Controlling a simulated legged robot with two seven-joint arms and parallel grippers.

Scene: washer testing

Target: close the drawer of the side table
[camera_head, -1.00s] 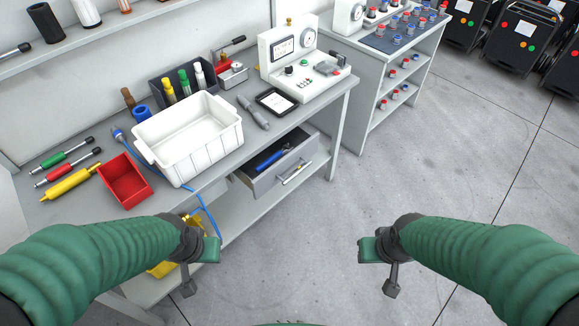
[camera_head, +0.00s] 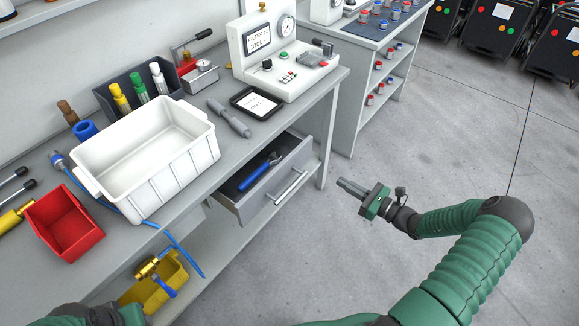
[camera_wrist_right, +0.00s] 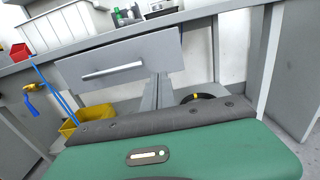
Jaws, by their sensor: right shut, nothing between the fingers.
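The grey drawer (camera_head: 300,168) of the side table (camera_head: 331,86) is pulled open under the tabletop. Blue-handled pliers (camera_head: 262,171) lie inside it. Its front with a silver bar handle (camera_head: 291,188) faces right in the head view. It also shows in the right wrist view as a drawer front (camera_wrist_right: 140,58). My right gripper (camera_head: 344,185) is shut and empty, to the right of the drawer front and apart from it, pointing towards it. In the right wrist view the fingers (camera_wrist_right: 157,92) show just below the drawer front. My left arm shows only in part at the lower left; its fingers are not visible.
On the tabletop stand a white bin (camera_head: 150,165), a red bin (camera_head: 64,222), a tablet (camera_head: 257,103) and a test device (camera_head: 283,60). A yellow bin (camera_head: 160,283) sits on the lower shelf. The floor right of the table is clear.

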